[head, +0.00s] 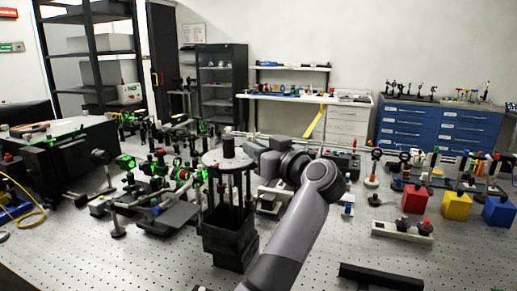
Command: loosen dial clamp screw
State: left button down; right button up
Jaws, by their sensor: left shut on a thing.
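A dark instrument (229,226) with a round grey top plate (213,159) on several posts stands on the perforated bench. A black cylinder rises from the top plate. My left arm comes up from the bottom of the head view and bends left at the wrist. My left gripper (248,147) is at the right edge of the top plate, shut on a small part there that fits the dial clamp screw. The screw itself is hidden by the fingers and too small to make out. My right gripper is not in view.
Optics mounts with green parts (126,162) crowd the bench to the left. Red (415,199), yellow (457,206) and blue (499,211) blocks stand at the right. A black bar (380,276) lies at the front.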

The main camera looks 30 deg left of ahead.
pick_arm(q)
jog(key=n+g, duration=0.1)
jog(key=g, duration=0.1)
jog(key=n+g, duration=0.2)
jog(key=n+g+y, duration=0.1)
jog(key=g, duration=0.2)
jog(key=shift+s+r+n, duration=0.25)
jog(key=shift+s+n, duration=0.05)
jog(key=shift+n, duration=0.1)
jog(key=shift+s+n+g, duration=0.15)
jog(key=shift+n+g, duration=0.75)
jog(key=shift+g, duration=0.7)
jog(key=shift+s+r+n+g+h, duration=0.15)
jog(key=shift+n+g+h, duration=0.7)
jog(key=shift+g, duration=0.65)
jog(key=c, duration=1.1)
grip_release()
jog(key=shift+s, duration=0.1)
jog(key=shift+f, duration=0.25)
jog(key=shift+d, duration=0.1)
